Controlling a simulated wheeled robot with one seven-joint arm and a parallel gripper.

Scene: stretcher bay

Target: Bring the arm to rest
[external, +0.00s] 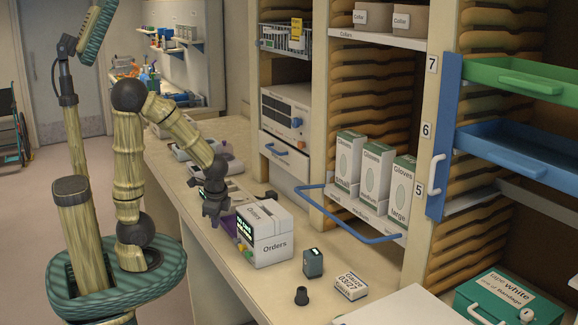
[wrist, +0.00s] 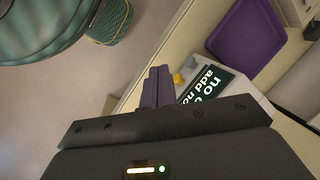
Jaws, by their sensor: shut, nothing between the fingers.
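My gripper (external: 213,210) is at the end of my arm in the external view, over the left edge of the counter, just left of the white Orders box (external: 270,252). In the wrist view, my gripper's fingers (wrist: 157,86) are together and hold nothing. A dark label with light text (wrist: 207,84) shows just right of the fingers there. My arm is bent, with its forearm sloping down to the right from a raised elbow.
The counter (external: 237,283) carries a small dark device (external: 313,263), a gauze box (external: 350,286) and a black knob-like piece (external: 301,296). A blue rail (external: 345,228) juts from the glove shelf. Blue (external: 520,150) and green (external: 525,80) drawers stand open at right.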

